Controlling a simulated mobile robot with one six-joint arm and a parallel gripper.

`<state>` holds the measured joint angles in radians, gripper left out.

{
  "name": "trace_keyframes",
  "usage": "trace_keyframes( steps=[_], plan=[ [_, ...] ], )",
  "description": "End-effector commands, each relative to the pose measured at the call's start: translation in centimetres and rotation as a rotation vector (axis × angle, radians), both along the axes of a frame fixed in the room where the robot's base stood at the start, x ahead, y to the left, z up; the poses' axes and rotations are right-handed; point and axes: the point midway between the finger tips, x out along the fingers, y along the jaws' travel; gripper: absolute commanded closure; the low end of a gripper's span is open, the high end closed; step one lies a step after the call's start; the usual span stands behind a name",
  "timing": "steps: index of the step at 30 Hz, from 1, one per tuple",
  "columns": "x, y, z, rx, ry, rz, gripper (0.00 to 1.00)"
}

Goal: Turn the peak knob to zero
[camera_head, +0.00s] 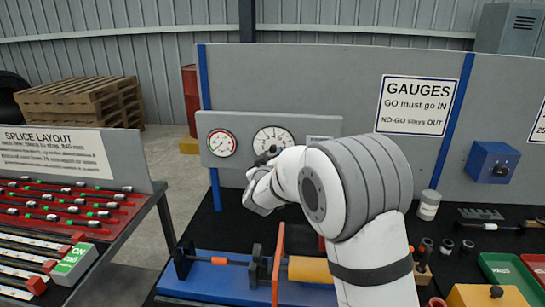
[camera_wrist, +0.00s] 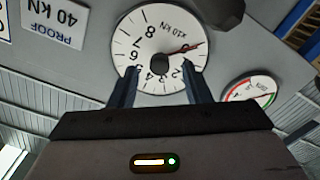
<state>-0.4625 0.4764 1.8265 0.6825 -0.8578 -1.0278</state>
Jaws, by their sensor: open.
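The white round load dial (camera_head: 272,139), marked x10 kN, is on the grey gauge panel. In the wrist view the dial (camera_wrist: 150,35) appears upside down, with a dark round knob (camera_wrist: 159,63) at its centre. A red and dark pointer (camera_wrist: 187,48) reaches from near the centre towards the right rim in that view; I cannot read its exact mark. My gripper (camera_wrist: 160,72) is open, one finger on each side of the knob; I cannot tell if they touch it. In the head view my gripper (camera_head: 262,170) is in front of the panel, partly hidden by my wrist.
A smaller red-rimmed gauge (camera_head: 221,143) sits left of the dial. A PROOF 40 kN label (camera_wrist: 57,22) is beside the dial in the wrist view. Below the panel is a blue bench rig (camera_head: 215,278) with an orange cylinder (camera_head: 310,270). A grey-white can (camera_head: 429,205) stands to the right.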

Motion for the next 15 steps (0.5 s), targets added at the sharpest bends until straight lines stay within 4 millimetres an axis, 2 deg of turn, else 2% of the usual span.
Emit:
trace_keyframes(
  steps=[3,7,15],
  plan=[
    [-2.3,0.2,-0.2,0.0,0.001,0.003,0.56],
    [-4.2,0.2,-0.2,0.0,0.001,0.002,0.56],
    [-5.4,0.2,-0.1,-0.001,0.001,0.0,0.56]
  ],
)
